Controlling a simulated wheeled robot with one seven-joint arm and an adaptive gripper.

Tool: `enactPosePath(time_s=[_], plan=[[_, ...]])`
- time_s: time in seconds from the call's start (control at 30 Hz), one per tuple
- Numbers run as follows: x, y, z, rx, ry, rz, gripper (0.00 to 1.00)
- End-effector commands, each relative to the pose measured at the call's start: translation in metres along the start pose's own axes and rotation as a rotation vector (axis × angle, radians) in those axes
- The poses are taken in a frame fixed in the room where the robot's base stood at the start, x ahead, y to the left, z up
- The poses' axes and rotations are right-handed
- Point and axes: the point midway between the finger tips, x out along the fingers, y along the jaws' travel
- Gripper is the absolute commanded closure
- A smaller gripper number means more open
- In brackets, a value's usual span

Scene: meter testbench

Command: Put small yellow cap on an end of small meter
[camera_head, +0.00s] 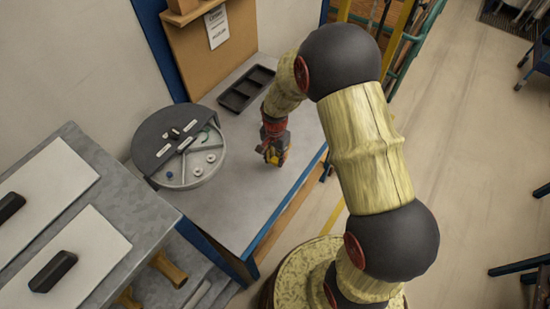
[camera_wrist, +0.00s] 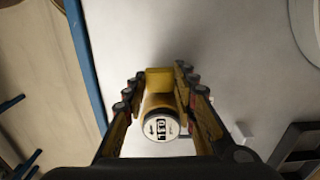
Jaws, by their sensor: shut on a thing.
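My gripper (camera_head: 275,150) is over the grey bench top, near its right edge. In the wrist view my gripper (camera_wrist: 160,100) has its yellow fingers shut on the small meter. The meter (camera_wrist: 161,128) shows a round white face with a dark digit window, turned toward the wrist camera. A yellow block-like part (camera_wrist: 159,76) shows beyond the face, between the fingertips. I cannot tell whether it is the small yellow cap or part of the meter. No separate yellow cap can be made out on the bench.
The front bench area is clear.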

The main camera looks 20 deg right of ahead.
Motion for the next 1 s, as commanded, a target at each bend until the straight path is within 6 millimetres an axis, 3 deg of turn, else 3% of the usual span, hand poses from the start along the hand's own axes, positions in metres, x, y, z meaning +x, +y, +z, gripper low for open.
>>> enactPosePath(time_s=[0.4, 0.6, 0.9, 1.0], plan=[[-0.0002, 0.0, 0.0, 0.0, 0.0, 0.0, 0.51], [-0.0001, 0.0001, 0.0, 0.0, 0.0, 0.0, 0.51], [-0.0001, 0.0001, 0.0, 0.0, 0.0, 0.0, 0.34], [-0.0001, 0.0001, 0.0001, 0.0, 0.0, 0.0, 0.33]])
